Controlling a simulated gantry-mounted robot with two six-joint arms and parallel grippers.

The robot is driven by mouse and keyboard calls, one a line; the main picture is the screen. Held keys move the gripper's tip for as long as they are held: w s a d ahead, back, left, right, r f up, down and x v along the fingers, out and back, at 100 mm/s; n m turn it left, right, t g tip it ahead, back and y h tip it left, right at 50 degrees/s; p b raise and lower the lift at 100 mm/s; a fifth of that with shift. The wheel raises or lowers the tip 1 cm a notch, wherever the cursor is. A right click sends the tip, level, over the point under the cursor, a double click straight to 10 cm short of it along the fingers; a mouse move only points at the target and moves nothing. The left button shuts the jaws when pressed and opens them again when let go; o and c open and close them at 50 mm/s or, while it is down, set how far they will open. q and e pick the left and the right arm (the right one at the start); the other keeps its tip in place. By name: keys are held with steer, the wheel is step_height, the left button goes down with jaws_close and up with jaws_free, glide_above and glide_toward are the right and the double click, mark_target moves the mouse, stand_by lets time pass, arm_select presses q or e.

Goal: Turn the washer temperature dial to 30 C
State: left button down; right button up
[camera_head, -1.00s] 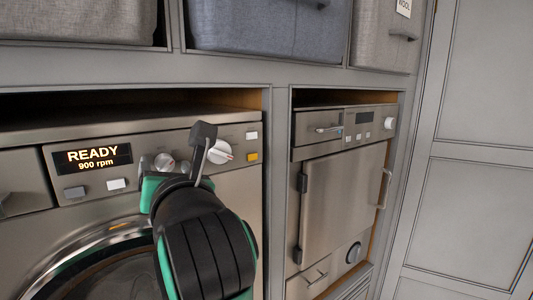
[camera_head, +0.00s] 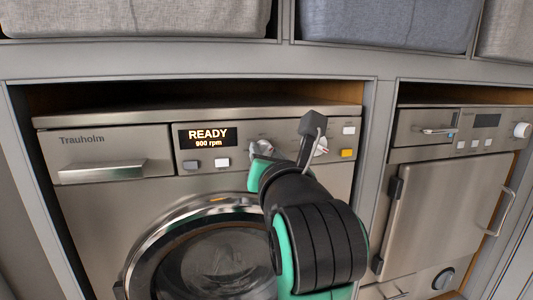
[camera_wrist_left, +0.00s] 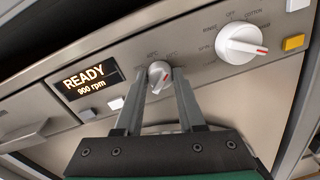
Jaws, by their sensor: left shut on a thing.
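In the head view the dial (camera_head: 263,147) is partly hidden by the left gripper (camera_head: 262,155). The washer's display (camera_head: 208,136) reads READY, 900 rpm. My right gripper is in neither view.
A larger white programme dial (camera_wrist_left: 242,43) is right of the temperature dial. White and orange buttons (camera_head: 347,153) sit at the panel's right end. The round washer door (camera_head: 205,260) is below. A second appliance (camera_head: 440,200) stands to the right, with fabric bins (camera_head: 385,22) above.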

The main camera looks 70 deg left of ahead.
arm_select(q)
steer(key=shift+n, duration=0.3)
steer(key=n+b, duration=0.2)
steer(key=n, duration=0.1)
steer(key=shift+f+n, duration=0.1)
steer(key=shift+n, duration=0.2)
steer(key=n+b, duration=0.2)
steer(key=n, duration=0.3)
steer(key=shift+n, duration=0.3)
steer(key=n+b, duration=0.1)
steer(key=n, duration=0.3)
steer(key=shift+n+y, duration=0.4)
steer(key=n, duration=0.5)
steer(key=shift+g+b, duration=0.35)
steer(key=shift+g, duration=0.05)
steer(key=shift+n, duration=0.5)
steer(key=c, duration=0.5)
jaws_free()
